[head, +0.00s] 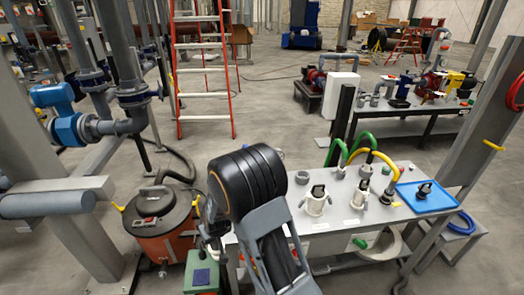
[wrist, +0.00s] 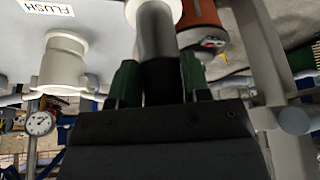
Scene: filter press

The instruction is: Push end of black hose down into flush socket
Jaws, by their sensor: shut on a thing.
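In the wrist view, the green fingertips of my gripper (wrist: 157,80) are shut on the black hose (wrist: 156,42), one on each side. The hose's upper end in that view meets a pale round collar (wrist: 155,10); I cannot tell whether it is inside or only against it. A white label reading FLUSH (wrist: 48,8) lies to the left on the grey panel, with a pale flanged socket (wrist: 62,60) close to it, apart from the hose. In the head view my black wrist joint hides most of the gripper and hose.
In the head view, the grey bench (head: 335,238) carries capped white fittings (head: 317,202), green and yellow hoses (head: 376,157) and a blue tray (head: 428,200). An orange vacuum drum (head: 160,232) stands left of the bench.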

